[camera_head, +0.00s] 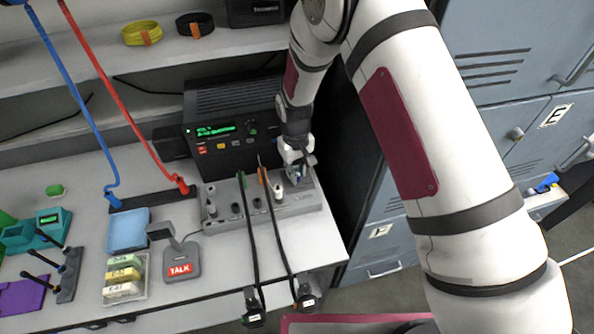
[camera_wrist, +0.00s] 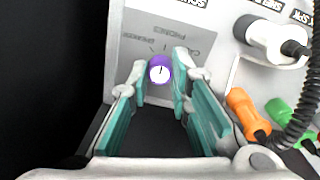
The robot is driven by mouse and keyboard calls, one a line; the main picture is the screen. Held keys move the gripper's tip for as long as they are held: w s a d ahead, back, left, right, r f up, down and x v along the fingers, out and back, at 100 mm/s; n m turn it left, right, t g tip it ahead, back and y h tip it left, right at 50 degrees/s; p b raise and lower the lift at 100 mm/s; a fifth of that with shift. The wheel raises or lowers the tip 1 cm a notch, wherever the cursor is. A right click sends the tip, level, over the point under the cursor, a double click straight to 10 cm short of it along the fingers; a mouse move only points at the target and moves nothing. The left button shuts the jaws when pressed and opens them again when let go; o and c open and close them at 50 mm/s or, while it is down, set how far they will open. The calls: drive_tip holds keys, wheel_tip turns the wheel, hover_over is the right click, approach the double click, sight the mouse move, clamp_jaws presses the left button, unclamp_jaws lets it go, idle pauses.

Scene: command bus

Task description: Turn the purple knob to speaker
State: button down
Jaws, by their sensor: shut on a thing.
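The purple knob (camera_wrist: 155,62) shows in the wrist view, with a white cap and a short dark pointer line aimed roughly at the top of the picture. My gripper (camera_wrist: 160,72) has its teal fingertips on both sides of the knob, shut on it. Small upside-down labels with tick lines sit beyond the knob; one on the left seems to read speaker and the middle one phones. In the head view my gripper (camera_head: 297,168) is at the right end of the grey panel (camera_head: 222,222), and it mostly hides the knob there.
Orange (camera_wrist: 246,112) and green (camera_wrist: 280,112) plugs with coiled cords and a white plug (camera_wrist: 268,38) stand right of my gripper in the wrist view. A black radio (camera_head: 220,150) stands behind the panel. A talk microphone (camera_head: 182,262) is left; grey lockers (camera_head: 500,60) are right.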

drive_tip(key=n+b, duration=0.2)
drive_tip(key=n, duration=0.2)
drive_tip(key=shift+n, duration=0.3)
drive_tip(key=shift+n+b, duration=0.8)
drive_tip(key=shift+n, duration=1.2)
drive_tip(key=c, duration=1.5)
unclamp_jaws()
drive_tip(key=shift+o, duration=0.2)
drive_tip(key=shift+r, duration=0.1)
wheel_tip(320, 180, up, 12)
drive_tip(key=shift+s, duration=0.2)
